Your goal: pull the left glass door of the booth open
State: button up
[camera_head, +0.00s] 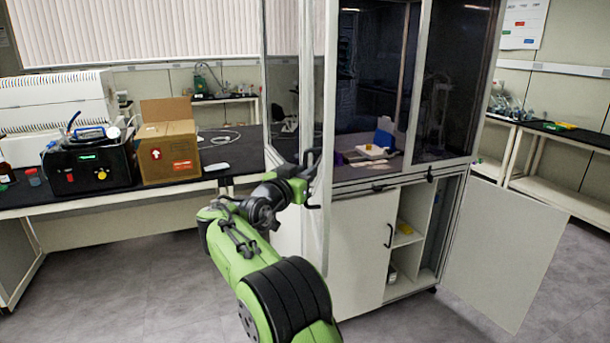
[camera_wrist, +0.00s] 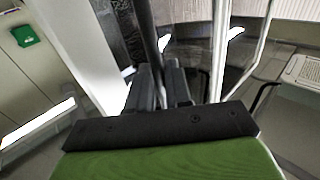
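The booth (camera_head: 367,187) stands at the centre in the head view, with glass upper panels in pale frames. The left glass door's pane and frame are hard to separate from the booth's side glass and corner post, so I cannot tell how far it stands open. My gripper (camera_head: 313,178) is at the pale upright on the booth's left front, at about worktop height. In the wrist view, my gripper's dark fingers (camera_wrist: 163,86) are close together beside dark and pale uprights.
The lower right cabinet door (camera_head: 508,250) is swung out to the right; the lower left cabinet door (camera_head: 362,245) is shut. A bench (camera_head: 120,198) on the left carries a cardboard box (camera_head: 168,150) and a black device (camera_head: 90,165). Grey floor is clear front left.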

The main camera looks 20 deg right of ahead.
jog(key=shift+o, duration=0.7)
jog(key=shift+w+d+f, duration=0.15)
jog(key=shift+w+d, duration=0.05)
jog(key=shift+d, duration=0.05)
jog(key=shift+a, duration=0.1)
jog(key=shift+s+a, duration=0.1)
jog(key=shift+s, duration=0.05)
jog(key=b+v, duration=0.2)
jog(key=v, duration=1.3)
jog(key=shift+a, duration=0.3)
jog(key=shift+s+d, duration=0.1)
jog(key=shift+s, duration=0.05)
